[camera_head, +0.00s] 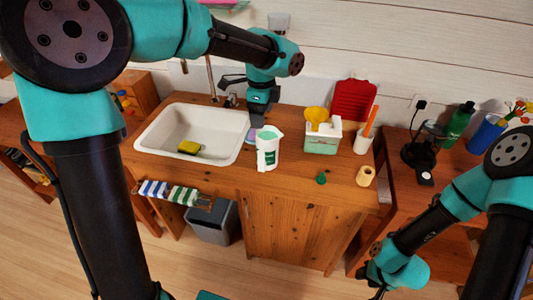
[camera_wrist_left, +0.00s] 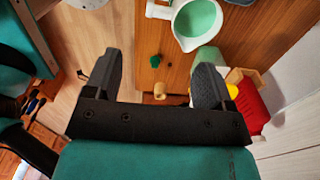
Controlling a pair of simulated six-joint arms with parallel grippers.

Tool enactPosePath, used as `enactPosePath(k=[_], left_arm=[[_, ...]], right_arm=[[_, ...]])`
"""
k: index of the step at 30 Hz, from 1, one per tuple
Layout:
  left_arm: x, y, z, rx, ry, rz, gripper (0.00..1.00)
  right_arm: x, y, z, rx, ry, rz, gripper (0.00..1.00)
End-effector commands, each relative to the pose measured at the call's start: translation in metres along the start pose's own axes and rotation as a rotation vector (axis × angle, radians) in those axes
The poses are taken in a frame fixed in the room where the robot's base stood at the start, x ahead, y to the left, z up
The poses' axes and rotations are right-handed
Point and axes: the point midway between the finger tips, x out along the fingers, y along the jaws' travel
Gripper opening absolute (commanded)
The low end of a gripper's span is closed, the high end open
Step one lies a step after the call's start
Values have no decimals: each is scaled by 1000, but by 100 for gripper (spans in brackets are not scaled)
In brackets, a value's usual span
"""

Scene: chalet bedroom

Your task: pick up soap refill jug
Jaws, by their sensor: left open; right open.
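The soap refill jug (camera_head: 268,150), white with a green label and a pale green top, stands upright on the wooden counter just right of the sink. In the left wrist view the jug (camera_wrist_left: 196,20) shows at the top edge, seen from above with its handle to the left. My left gripper (camera_head: 258,112) is open and empty, behind the jug and apart from it; its fingers (camera_wrist_left: 157,78) spread wide in the wrist view. My right gripper (camera_head: 376,284) is open and empty, low at the right, away from the counter top and partly hidden by its own arm.
The white sink (camera_head: 160,125) holds a yellow sponge (camera_head: 189,147). Right of the jug stand a green-and-white box (camera_head: 322,140) with a yellow item and a cup (camera_head: 363,142).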

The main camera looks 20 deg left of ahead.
Motion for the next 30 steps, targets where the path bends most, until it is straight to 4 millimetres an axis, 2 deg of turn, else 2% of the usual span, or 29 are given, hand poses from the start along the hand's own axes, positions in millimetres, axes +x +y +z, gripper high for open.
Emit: enactPosePath(k=[3, 15, 19, 30], left_arm=[[22, 1, 0, 0, -1, 5, 77], [87, 1, 0, -1, -1, 4, 77], [96, 1, 0, -1, 0, 3, 77], [98, 0, 0, -1, 0, 2, 77]], right_arm=[[0, 0, 0, 0, 0, 0, 43], [0, 0, 0, 0, 0, 0, 43], [0, 0, 0, 0, 0, 0, 43], [0, 0, 0, 0, 0, 0, 43]])
